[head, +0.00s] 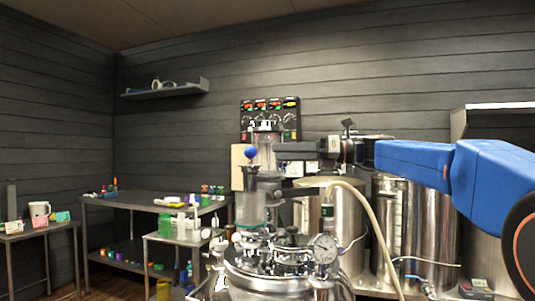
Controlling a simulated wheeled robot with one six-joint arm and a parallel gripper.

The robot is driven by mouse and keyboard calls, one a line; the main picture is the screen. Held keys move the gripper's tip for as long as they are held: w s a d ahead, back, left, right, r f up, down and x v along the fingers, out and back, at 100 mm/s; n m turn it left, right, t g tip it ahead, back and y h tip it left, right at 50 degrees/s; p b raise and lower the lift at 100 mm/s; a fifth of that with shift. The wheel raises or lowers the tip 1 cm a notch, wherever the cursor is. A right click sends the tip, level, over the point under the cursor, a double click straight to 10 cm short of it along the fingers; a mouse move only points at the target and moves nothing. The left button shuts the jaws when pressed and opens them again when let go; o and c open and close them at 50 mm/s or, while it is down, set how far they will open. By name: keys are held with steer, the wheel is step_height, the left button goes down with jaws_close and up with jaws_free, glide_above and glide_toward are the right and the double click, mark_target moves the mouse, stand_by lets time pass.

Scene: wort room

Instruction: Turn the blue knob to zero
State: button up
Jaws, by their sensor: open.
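A round blue knob (251,154) stands on top of an upright metal fitting over the steel vessel, near the middle of the head view. No scale or zero mark can be made out on it. My gripper (278,151) reaches in from the right on my blue arm. Its dark fingers point left and end a short way right of the blue knob in the picture. It is open and holds nothing that I can see. The difference in depth between fingers and knob is unclear.
A control panel (270,118) with red and green displays hangs behind the gripper. Below are the steel vessel (270,285), a round gauge (325,248) and a pale hose (375,225). Steel tanks (440,235) stand right. A cluttered table (130,200) stands left.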

steer(key=shift+v, duration=1.7)
steer(key=m+t+h, duration=0.2)
steer(key=m+t, duration=0.1)
steer(key=t, duration=0.2)
glide_toward(250, 152)
steer(key=s+m+t+h, duration=0.3)
steer(key=m+t+h, duration=0.1)
steer(key=t, duration=0.1)
steer(key=x, duration=1.6)
steer(key=shift+w+a+f, duration=0.15)
steer(key=shift+a+f, duration=0.05)
steer(key=shift+a, duration=0.25)
steer(key=c, duration=1.1)
